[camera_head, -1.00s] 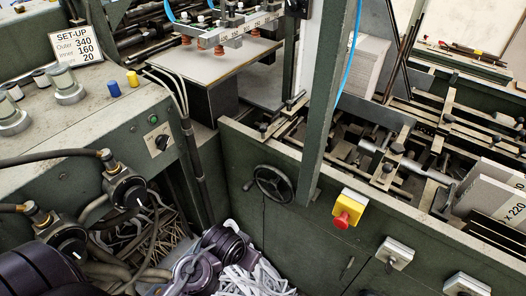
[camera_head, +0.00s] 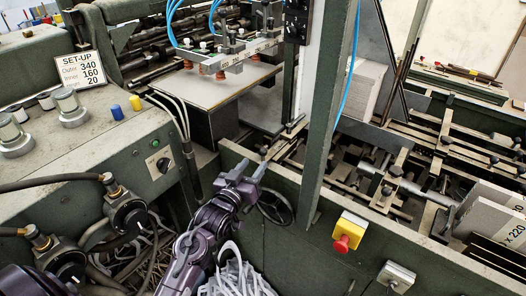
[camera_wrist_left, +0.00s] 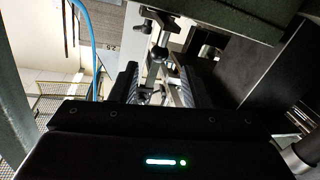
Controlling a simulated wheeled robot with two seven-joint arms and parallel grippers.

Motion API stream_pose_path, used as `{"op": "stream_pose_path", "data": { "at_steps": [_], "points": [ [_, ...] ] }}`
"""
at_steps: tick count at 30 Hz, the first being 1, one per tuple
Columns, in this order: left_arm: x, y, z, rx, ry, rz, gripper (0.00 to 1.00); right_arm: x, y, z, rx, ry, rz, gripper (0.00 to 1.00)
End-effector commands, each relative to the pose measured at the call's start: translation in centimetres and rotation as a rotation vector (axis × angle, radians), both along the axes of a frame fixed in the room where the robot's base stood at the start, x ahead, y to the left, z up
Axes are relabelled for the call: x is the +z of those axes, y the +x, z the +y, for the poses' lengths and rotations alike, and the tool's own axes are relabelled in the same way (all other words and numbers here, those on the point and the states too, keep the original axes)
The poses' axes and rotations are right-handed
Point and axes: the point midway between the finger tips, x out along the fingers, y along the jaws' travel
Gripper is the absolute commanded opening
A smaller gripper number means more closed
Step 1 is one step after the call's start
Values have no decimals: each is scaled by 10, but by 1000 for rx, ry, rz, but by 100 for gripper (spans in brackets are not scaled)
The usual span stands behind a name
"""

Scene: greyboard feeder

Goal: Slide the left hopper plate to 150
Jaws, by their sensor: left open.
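My left gripper (camera_head: 250,172) is at the near edge of the machine frame, above the handwheel, its fingers pointing up and away at the end of the hopper bars. In the left wrist view the two ribbed fingers (camera_wrist_left: 157,85) are apart. A metal bar with a dark knob (camera_wrist_left: 161,53) shows beyond and between them, not visibly gripped. A narrow metal bar (camera_head: 292,126) with a small clamp stands just beyond the gripper in the head view. I cannot tell which part is the left hopper plate, and no 150 mark is readable. My right gripper is not in view.
A green upright post (camera_head: 328,125) stands right of my gripper. The handwheel (camera_head: 275,207) is partly behind my arm. A yellow box with a red button (camera_head: 348,232) is at right. A set-up card (camera_head: 84,76) reads 340, 160, 20. Grey boards (camera_head: 490,215) carry "x 220".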

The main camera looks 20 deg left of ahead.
Motion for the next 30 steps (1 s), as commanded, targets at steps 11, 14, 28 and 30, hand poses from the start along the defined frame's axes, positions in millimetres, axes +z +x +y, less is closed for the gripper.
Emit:
{"op": "stream_pose_path", "data": {
  "at_steps": [11,14,28,30],
  "points": [
    [3,57,-1,1,1,-1,42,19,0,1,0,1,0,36],
    [2,66,-1,0,1,0,42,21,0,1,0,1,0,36],
    [1,73,-1,0,2,1,32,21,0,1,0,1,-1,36],
    [1,73,-1,0,2,1,23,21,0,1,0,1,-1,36]
  ]
}}
